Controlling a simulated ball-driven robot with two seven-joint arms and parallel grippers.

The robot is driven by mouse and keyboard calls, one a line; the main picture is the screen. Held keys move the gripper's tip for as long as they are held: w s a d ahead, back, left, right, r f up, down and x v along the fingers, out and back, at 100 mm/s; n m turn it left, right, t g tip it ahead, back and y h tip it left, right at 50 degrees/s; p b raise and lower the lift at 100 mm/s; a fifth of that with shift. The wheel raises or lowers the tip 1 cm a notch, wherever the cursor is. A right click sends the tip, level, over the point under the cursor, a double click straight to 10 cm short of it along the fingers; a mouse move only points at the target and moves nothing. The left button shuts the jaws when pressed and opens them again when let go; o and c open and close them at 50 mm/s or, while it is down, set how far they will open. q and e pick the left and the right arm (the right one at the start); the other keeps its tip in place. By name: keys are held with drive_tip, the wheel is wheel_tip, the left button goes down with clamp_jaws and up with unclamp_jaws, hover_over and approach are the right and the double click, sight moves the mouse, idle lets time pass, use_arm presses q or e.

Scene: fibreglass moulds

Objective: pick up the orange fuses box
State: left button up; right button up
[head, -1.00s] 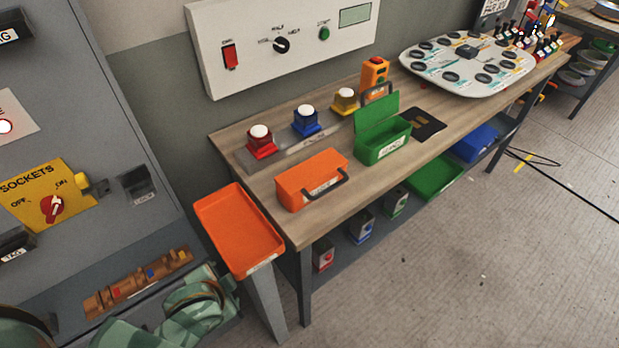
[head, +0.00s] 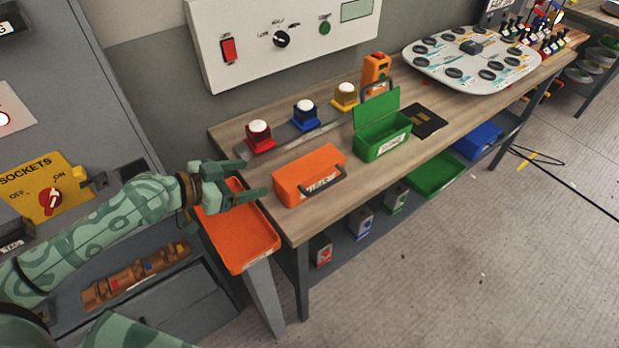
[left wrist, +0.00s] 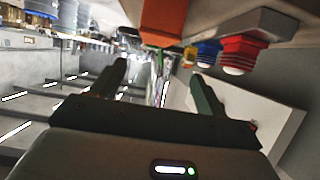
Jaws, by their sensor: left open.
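The orange fuses box (head: 308,173) is closed and sits on the wooden bench near its left front corner. A dark handle (head: 325,182) lies against its front, over a white label. My left gripper (head: 256,178) is open and empty, above the orange tray and just left of the box, with its fingers pointing toward the box. In the left wrist view the open fingers (left wrist: 158,85) show, and an orange surface, likely the box (left wrist: 163,20), is at the top. My right gripper is not in view.
The orange tray (head: 244,254) stands left of the bench (head: 345,205). Red (head: 260,140), blue (head: 305,115) and yellow (head: 345,95) buttons stand behind the box. An open green box (head: 383,142) is to its right. A grey cabinet (head: 90,110) stands at left.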

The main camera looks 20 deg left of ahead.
use_arm(q)
approach(307, 167)
drive_tip(key=x, duration=0.4)
drive_tip(key=shift+a+f, duration=0.15)
drive_tip(key=shift+a, duration=0.1)
drive_tip(key=b+x, duration=0.1)
drive_tip(key=x, duration=0.4)
drive_tip(key=shift+w+d, duration=0.2)
drive_tip(key=shift+d, duration=0.2)
drive_tip(key=c, duration=1.3)
